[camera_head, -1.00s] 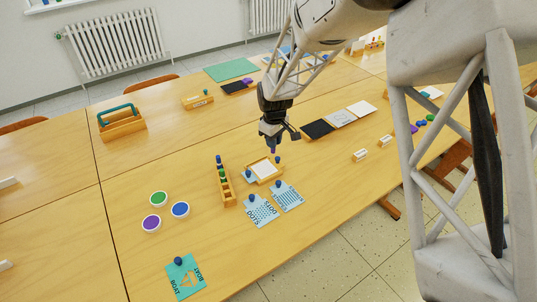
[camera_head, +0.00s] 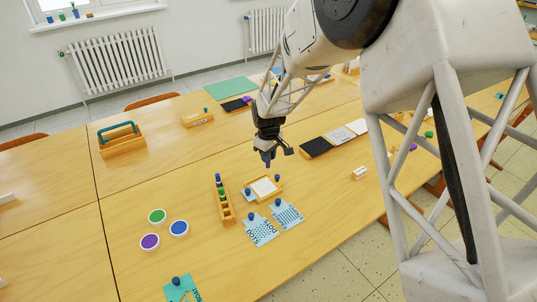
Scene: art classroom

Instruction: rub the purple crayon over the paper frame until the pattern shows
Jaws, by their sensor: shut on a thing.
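My gripper (camera_head: 268,157) is shut on the purple crayon (camera_head: 268,165), whose dark purple tip points down. It is over the back edge of the paper frame (camera_head: 263,187), a small wooden frame with a white sheet on the table. The crayon appears a little above the sheet; whether it touches is too small to tell. The white sheet shows no clear pattern. A small blue knob stands at the frame's back right and another at its left.
A wooden rack (camera_head: 222,201) with several crayons stands left of the frame. Two blue pattern cards (camera_head: 260,230) lie in front. Green, blue and purple pots (camera_head: 150,241) are at left. Black and white squares (camera_head: 315,147) lie at right.

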